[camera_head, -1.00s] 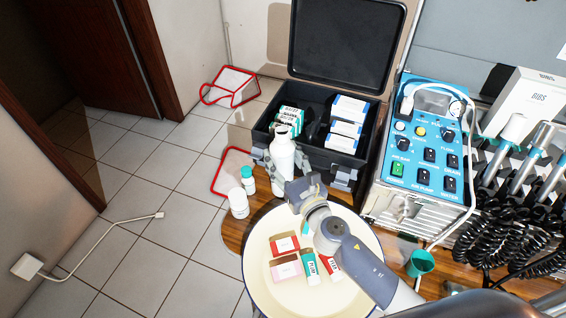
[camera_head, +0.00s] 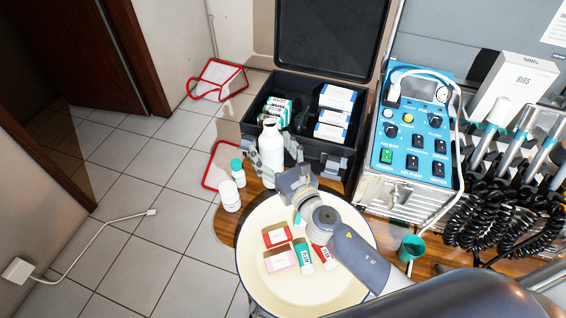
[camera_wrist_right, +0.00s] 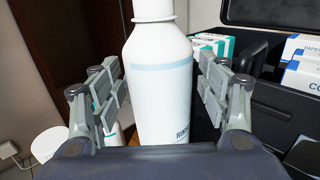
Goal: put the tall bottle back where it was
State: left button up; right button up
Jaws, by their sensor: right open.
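The tall white bottle (camera_head: 270,140) stands upright in front of the black case, just beyond the round tray. My right gripper (camera_head: 271,157) is open, with one finger on each side of the bottle's body. In the right wrist view the tall bottle (camera_wrist_right: 160,85) stands between the open fingers of the right gripper (camera_wrist_right: 160,98), with narrow gaps at its sides. Its base is hidden behind the gripper's palm. My left gripper is not in view.
Two small white bottles, one teal-capped (camera_head: 238,172) and one white-capped (camera_head: 229,196), stand left of it. The open black case (camera_head: 325,160) with boxes is close behind. The round cream tray (camera_head: 255,280) holds small boxes. A blue dental unit (camera_head: 410,140) stands right.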

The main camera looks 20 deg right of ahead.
jog(key=b+v, duration=0.2)
jog(key=v, duration=1)
jog(key=shift+b, duration=0.3)
